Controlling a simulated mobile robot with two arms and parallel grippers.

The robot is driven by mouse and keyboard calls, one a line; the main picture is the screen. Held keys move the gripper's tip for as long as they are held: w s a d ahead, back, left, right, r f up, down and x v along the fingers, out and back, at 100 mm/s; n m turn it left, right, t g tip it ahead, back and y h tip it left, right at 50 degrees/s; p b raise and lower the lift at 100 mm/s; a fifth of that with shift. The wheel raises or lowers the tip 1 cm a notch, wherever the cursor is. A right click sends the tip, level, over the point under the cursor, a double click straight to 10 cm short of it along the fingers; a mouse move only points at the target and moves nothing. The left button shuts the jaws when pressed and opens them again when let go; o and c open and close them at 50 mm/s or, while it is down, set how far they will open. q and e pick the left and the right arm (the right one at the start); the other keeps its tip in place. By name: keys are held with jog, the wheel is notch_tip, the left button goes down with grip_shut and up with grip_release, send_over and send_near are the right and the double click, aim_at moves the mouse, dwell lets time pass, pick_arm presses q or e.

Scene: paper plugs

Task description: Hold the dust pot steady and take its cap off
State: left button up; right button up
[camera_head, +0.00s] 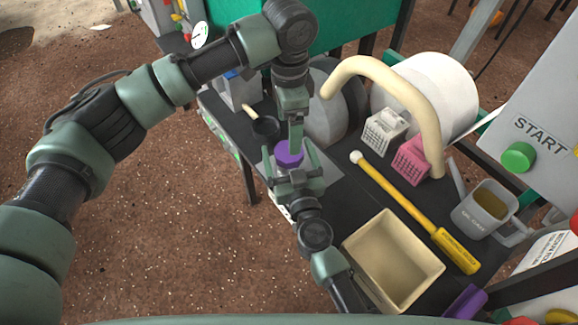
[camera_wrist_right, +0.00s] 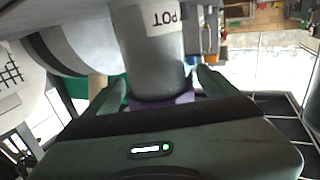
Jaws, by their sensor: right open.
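The dust pot's purple cap (camera_head: 286,157) shows in the head view below my left gripper (camera_head: 294,140), which points down at it from above. The left gripper is seen edge-on, so I cannot tell whether its fingers touch or grip the cap. My right gripper (camera_head: 293,172) is open on the near side of the pot, below the cap in the picture. In the right wrist view the grey dust pot (camera_wrist_right: 152,60), with an upside-down "POT" label, lies between the two open fingers (camera_wrist_right: 155,92). Part of the purple cap (camera_wrist_right: 178,99) shows past the gripper's edge.
A beige bin (camera_head: 362,243) stands right of my right arm. A yellow-handled tool (camera_head: 410,209) lies across the dark bench. White (camera_head: 384,135) and pink (camera_head: 411,160) baskets, a grey jug (camera_head: 468,214) and a curved cream pipe (camera_head: 372,65) stand beyond.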

jog(key=shift+w+a, duration=0.1)
jog(key=shift+w, duration=0.3)
jog(key=c, duration=1.7)
jog(key=o, duration=1.7)
